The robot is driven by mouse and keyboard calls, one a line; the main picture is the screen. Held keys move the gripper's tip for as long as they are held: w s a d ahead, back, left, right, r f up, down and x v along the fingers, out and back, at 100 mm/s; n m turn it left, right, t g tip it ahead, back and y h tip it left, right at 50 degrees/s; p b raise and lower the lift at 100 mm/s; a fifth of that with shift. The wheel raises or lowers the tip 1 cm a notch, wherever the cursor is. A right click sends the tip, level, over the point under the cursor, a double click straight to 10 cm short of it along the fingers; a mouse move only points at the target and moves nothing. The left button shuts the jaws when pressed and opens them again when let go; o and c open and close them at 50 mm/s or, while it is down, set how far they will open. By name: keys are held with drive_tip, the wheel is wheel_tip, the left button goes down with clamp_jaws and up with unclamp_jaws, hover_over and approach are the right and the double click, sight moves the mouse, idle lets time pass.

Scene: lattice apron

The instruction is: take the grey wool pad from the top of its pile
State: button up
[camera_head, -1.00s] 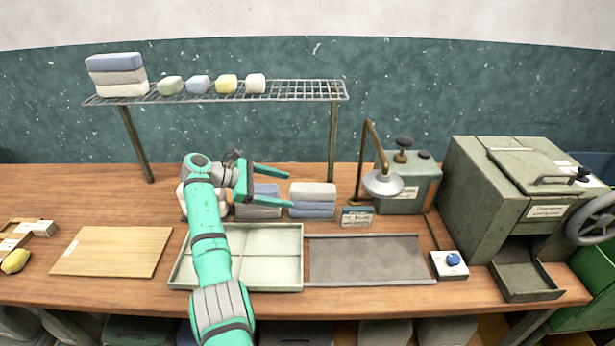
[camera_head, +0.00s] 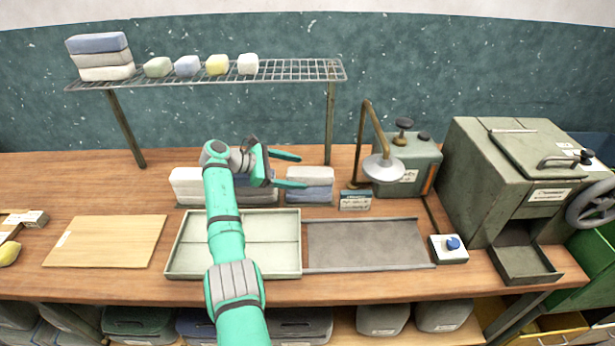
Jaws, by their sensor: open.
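A grey wool pad (camera_head: 310,173) lies on top of the right-hand pile at the back of the bench, with a blue pad (camera_head: 312,196) under it. My gripper (camera_head: 301,171) is open and empty. A white pile (camera_head: 187,186) stands further left. A middle pile (camera_head: 262,195) with blue in it is largely hidden by my wrist.
A wire rack (camera_head: 290,72) stands over the piles, holding a stack of pads (camera_head: 103,58) and several small blocks. A pale divided tray (camera_head: 283,262) and a dark flat tray (camera_head: 365,245) lie in front. A lamp (camera_head: 384,168) and a small sign (camera_head: 355,200) stand close right.

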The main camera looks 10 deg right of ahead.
sight(305, 173)
drive_tip(key=x, duration=0.4)
drive_tip(key=shift+s+d+r, duration=0.1)
drive_tip(key=shift+s+r, duration=0.05)
drive_tip(key=shift+s, duration=0.05)
drive_tip(key=c, duration=1.1)
drive_tip(key=shift+w+r, duration=0.1)
